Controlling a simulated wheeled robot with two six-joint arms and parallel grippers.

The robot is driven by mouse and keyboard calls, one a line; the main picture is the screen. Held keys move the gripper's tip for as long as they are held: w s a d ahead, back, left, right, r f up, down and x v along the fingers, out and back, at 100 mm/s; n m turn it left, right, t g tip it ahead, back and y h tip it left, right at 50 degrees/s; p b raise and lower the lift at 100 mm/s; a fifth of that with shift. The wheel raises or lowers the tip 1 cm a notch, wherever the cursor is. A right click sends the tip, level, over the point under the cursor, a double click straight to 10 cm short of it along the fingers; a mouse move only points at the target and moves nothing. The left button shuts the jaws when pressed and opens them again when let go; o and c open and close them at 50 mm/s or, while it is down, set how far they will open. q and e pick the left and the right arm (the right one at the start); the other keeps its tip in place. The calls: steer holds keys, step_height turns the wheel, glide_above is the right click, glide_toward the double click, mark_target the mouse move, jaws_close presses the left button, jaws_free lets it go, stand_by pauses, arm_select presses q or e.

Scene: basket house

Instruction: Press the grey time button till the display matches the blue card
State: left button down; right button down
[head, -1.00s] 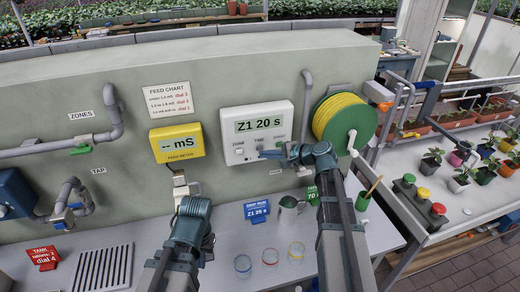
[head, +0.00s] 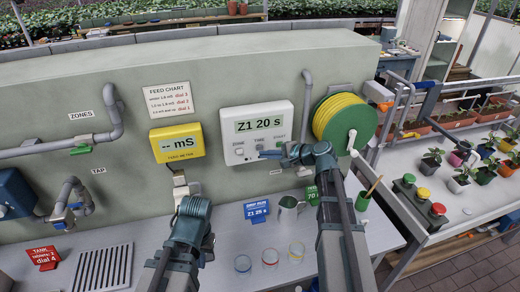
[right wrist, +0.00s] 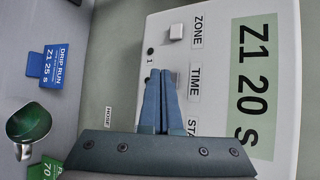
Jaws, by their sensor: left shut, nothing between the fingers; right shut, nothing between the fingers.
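The white timer box (head: 240,117) on the wall has a green display (head: 258,125) that reads "Z1 20 s". The blue card (head: 257,210) stands on the bench below and reads "Z1 25 s"; it also shows in the right wrist view (right wrist: 54,67). My right gripper (head: 264,154) is shut and empty, its tips at the TIME label (right wrist: 195,82). The tips (right wrist: 160,73) hide the grey time button; I cannot tell whether they touch it. My left gripper (head: 184,182) is shut and empty, near the wall below the yellow feed meter.
The zone button (right wrist: 176,32) sits beside the time button. A yellow hose reel (head: 338,116) is right of the timer. A metal jug (head: 288,211), a green card (head: 313,195) and several glasses (head: 270,257) stand on the bench. A red card (head: 44,257) is at left.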

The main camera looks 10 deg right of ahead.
steer(key=shift+w, duration=0.1)
steer(key=shift+w, duration=0.35)
steer(key=shift+w, duration=0.4)
stand_by(0.7)
stand_by(0.4)
steer(key=shift+s, duration=0.85)
steer(key=s, duration=0.5)
steer(key=shift+f, duration=0.1)
stand_by(0.6)
